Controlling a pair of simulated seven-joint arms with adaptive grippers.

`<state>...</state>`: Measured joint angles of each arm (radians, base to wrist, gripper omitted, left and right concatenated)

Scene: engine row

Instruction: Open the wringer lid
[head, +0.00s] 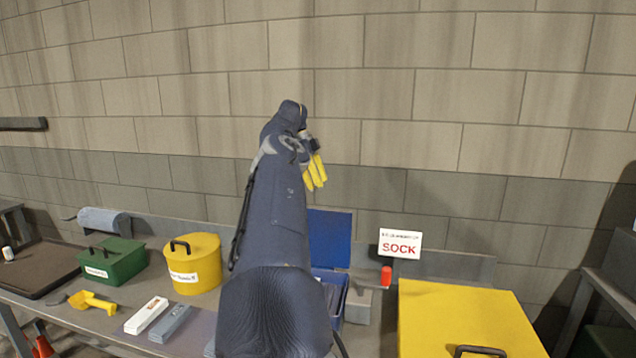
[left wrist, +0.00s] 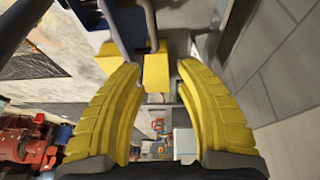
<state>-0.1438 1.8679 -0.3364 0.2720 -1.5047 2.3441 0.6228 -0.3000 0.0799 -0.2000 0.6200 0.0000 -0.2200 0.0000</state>
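A large yellow box (head: 460,315) with a flat closed lid and a black handle stands at the front right. A round yellow bucket (head: 192,268) with a closed lid and black handle stands left of centre. Its label is too small to read, and I cannot tell which of these is the wringer. My left gripper (head: 315,172) is raised against the wall, above the bench and away from both lids. In the left wrist view its yellow fingers (left wrist: 161,72) are wide apart with nothing held. My right gripper is not in the head view.
A green lidded box (head: 112,262), a yellow tool (head: 92,302) and a dark tray (head: 38,268) are on the left. An open blue box (head: 330,240) stands behind my left arm. A SOCK sign (head: 400,244) and a red object (head: 386,276) are near it.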

